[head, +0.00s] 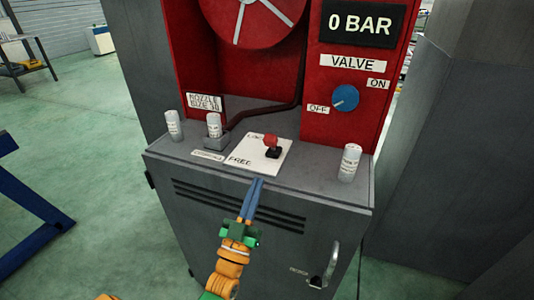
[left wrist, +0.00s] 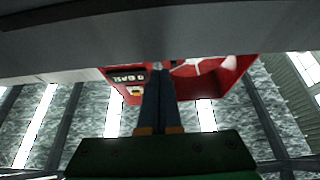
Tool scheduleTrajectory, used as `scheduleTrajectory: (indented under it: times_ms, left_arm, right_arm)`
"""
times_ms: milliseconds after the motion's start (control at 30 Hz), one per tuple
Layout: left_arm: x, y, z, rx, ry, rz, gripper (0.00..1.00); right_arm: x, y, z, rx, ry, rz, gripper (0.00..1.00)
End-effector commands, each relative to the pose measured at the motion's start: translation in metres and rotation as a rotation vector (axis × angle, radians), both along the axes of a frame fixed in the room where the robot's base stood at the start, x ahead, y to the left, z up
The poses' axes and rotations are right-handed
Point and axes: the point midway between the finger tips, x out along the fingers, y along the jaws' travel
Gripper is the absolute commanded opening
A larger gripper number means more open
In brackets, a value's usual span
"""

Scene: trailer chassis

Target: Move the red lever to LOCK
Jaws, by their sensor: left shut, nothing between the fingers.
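The red lever (head: 270,140) has a red knob on a dark base and stands toward the right side of a white plate (head: 262,167) on the grey cabinet top. FREE is printed at the plate's front left. A partly legible label starting "LO" is at its back. My left gripper (head: 258,181) is shut and empty, its blue fingers pointing at the cabinet's front top edge, just in front of and below the plate. It is apart from the lever. In the left wrist view the closed fingers (left wrist: 158,70) show, but the lever does not. My right gripper is not in view.
White canisters stand on the cabinet top, two at left (head: 173,125) and one at right (head: 349,163). A red housing (head: 340,120) with a blue valve knob (head: 345,97) and a 0 BAR display (head: 359,25) rises behind. A door handle (head: 325,267) juts from the cabinet front.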

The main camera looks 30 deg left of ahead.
Motion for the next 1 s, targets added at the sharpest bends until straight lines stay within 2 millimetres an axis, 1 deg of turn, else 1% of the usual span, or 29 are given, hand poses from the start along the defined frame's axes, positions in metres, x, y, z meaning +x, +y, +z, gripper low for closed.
scheduleTrajectory:
  times_ms: [33, 200, 300, 400, 567, 867, 1000]
  left_arm:
    - [0.010, 0.002, 0.009, 0.001, -0.003, 0.000, 0.00]
    - [0.040, 0.010, 0.027, 0.001, -0.003, 0.000, 0.00]
    - [0.054, 0.013, 0.035, 0.000, -0.001, 0.000, 0.00]
    - [0.064, 0.015, 0.039, 0.001, -0.001, -0.001, 0.00]
    - [0.071, 0.017, 0.042, 0.000, 0.001, -0.001, 0.00]
    - [0.071, 0.017, 0.042, 0.000, 0.002, -0.001, 0.00]
    - [0.071, 0.017, 0.046, -0.004, 0.018, -0.001, 0.00]
  right_arm:
    - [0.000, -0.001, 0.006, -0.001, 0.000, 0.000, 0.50]
    - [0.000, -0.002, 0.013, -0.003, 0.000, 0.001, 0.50]
    - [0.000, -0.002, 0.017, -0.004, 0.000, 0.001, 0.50]
    - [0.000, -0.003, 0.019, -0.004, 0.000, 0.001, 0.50]
    - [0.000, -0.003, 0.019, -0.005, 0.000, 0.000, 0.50]
    - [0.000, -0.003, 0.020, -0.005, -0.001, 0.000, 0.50]
    - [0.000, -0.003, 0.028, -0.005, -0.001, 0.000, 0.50]
